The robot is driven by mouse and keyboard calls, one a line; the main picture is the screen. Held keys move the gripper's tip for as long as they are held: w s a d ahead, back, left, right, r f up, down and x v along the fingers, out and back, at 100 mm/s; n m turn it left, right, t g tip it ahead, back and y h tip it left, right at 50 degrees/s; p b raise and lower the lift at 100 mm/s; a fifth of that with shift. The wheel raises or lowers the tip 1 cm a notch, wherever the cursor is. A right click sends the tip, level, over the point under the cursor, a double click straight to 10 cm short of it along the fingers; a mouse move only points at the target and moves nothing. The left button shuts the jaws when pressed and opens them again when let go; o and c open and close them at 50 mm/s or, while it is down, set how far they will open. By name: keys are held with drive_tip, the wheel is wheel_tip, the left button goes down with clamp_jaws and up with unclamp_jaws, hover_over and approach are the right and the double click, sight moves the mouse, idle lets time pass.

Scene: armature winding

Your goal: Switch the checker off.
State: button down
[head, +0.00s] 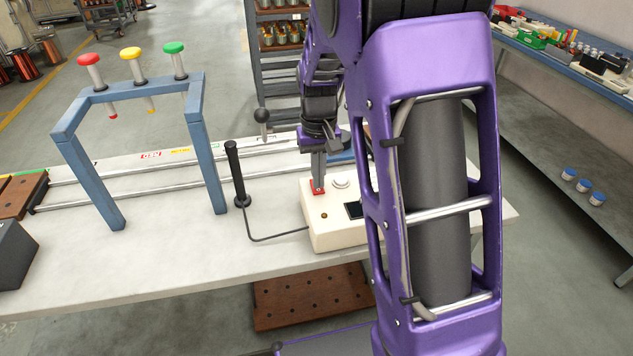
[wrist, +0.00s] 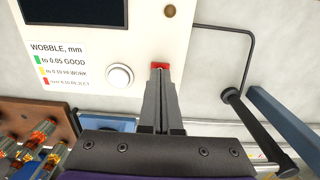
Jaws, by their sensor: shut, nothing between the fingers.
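The checker (head: 338,233) is a cream box on the bench, and it also shows in the wrist view (wrist: 142,40). It has a dark screen (wrist: 60,10), a round white knob or button (wrist: 119,76), a small brown lamp (wrist: 169,11) that looks unlit, and a red switch (wrist: 160,66). My gripper (wrist: 160,76) is shut and empty, pointing down with its tips at the red switch. The fingertips partly cover the switch, so I cannot tell its position or whether they press it. My arm hides the checker's right side in the head view.
A black-handled probe (head: 237,172) stands left of the checker, joined by a cable. A blue frame (head: 70,150) with red, yellow and green plungers stands further left. Metal rails run along the bench (head: 150,260). A wooden rack of armatures (wrist: 35,130) shows in the wrist view.

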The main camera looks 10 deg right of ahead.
wheel_tip(320, 180, up, 6)
drive_tip(key=p, duration=0.4)
drive_tip(key=shift+r, duration=0.15)
idle(0.4)
